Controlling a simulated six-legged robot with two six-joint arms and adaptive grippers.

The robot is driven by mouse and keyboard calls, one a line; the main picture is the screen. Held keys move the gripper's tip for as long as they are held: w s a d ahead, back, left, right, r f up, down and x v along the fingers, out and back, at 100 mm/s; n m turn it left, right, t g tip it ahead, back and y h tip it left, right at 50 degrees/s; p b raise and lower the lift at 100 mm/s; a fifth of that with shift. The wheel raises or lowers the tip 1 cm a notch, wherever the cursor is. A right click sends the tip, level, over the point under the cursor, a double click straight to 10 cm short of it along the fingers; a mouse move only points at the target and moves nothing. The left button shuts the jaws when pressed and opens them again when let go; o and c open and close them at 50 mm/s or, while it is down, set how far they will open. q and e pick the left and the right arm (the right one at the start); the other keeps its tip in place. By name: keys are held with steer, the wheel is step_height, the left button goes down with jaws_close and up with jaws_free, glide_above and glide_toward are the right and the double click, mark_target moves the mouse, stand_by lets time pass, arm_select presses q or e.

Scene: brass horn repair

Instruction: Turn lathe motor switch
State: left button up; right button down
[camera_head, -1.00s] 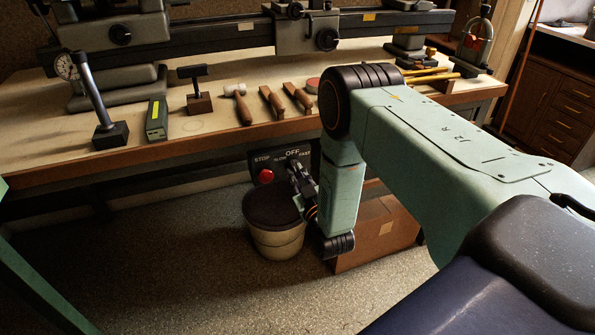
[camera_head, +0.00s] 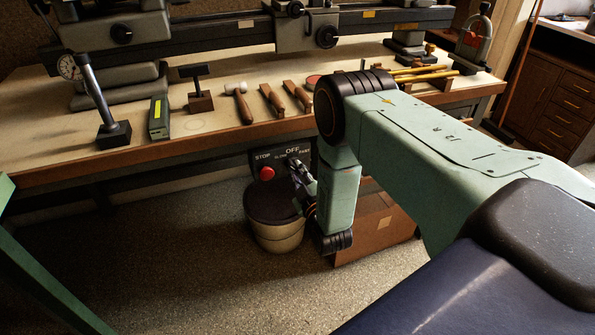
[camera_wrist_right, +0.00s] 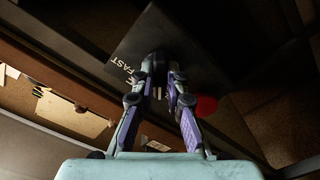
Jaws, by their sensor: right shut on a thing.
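The black switch panel (camera_head: 259,159) hangs under the front edge of the bench, with the words STOP, OFF and FAST and a red stop button (camera_head: 267,173). It also shows in the right wrist view (camera_wrist_right: 190,28). My right gripper (camera_head: 296,168) is at the right part of this panel. In the right wrist view my right gripper (camera_wrist_right: 158,68) has its two fingers around the dark switch knob (camera_wrist_right: 156,60), shut on it. The fingers hide much of the knob, so its exact setting is hard to tell. The red button stands clear of the fingers. My left gripper is out of view.
Hammers and other hand tools lie on the bench top (camera_head: 45,130). The floor at lower left is open.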

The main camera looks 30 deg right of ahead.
steer(key=c, duration=1.4)
jaws_free()
steer(key=shift+o, duration=0.2)
steer(key=v, duration=1.2)
steer(key=shift+f, duration=0.15)
